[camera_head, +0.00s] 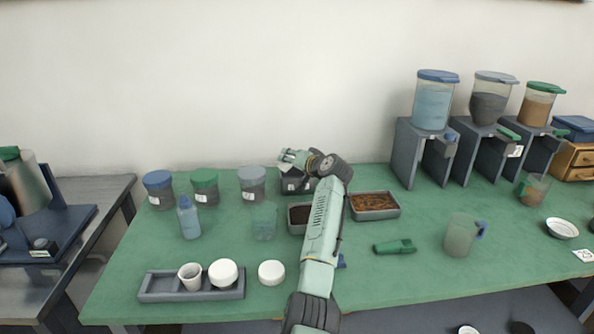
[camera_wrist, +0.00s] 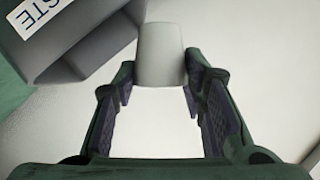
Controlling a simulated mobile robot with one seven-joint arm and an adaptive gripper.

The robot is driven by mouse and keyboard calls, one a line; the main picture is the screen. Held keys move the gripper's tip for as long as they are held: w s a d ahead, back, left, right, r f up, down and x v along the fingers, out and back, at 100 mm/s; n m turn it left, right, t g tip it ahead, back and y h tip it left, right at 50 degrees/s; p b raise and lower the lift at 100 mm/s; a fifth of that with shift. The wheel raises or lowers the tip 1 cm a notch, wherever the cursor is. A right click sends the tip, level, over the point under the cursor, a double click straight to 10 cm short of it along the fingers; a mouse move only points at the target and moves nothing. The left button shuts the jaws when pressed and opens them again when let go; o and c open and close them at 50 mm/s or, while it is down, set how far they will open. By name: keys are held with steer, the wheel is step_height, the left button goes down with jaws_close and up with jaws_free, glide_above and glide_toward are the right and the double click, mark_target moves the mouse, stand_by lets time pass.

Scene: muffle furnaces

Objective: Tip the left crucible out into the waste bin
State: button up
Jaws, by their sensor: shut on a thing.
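My gripper (camera_head: 292,158) is above the dark grey waste bin (camera_head: 297,187) at the back of the green table. In the wrist view, my gripper (camera_wrist: 160,82) is shut on a pale, tapered crucible (camera_wrist: 160,55) between its fingertips. The bin (camera_wrist: 85,45), with a label ending in "STE", is beside the crucible at upper left. The crucible appears tipped, narrow end away from the gripper; its inside is hidden. In the head view it cannot be clearly made out. The grey rack (camera_head: 150,292) holds an open white crucible (camera_head: 190,276) and a white lidded one (camera_head: 223,272); its left end is empty.
A white round lid (camera_head: 271,272) lies right of the rack. Several lidded jars (camera_head: 204,190) and a blue bottle (camera_head: 189,219) stand left of the bin. A tray of brown material (camera_head: 374,206), a green scoop-like item (camera_head: 395,247) and a jug (camera_head: 460,236) are right of my arm.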

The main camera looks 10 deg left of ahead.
steer(key=shift+m+y, duration=0.3)
steer(key=shift+m, duration=0.1)
steer(key=shift+w+d+r+m+y, duration=0.15)
steer(key=shift+m+y, duration=0.25)
steer(key=shift+m, duration=0.4)
steer(key=shift+m+b, duration=0.3)
steer(key=shift+b, duration=0.1)
steer(key=shift+d+m+y, duration=0.15)
steer(key=shift+m+y, duration=0.15)
steer(key=shift+y, duration=0.1)
steer(key=shift+d+r+m+y, duration=0.1)
steer(key=shift+m+y, duration=0.2)
steer(key=shift+m, duration=0.3)
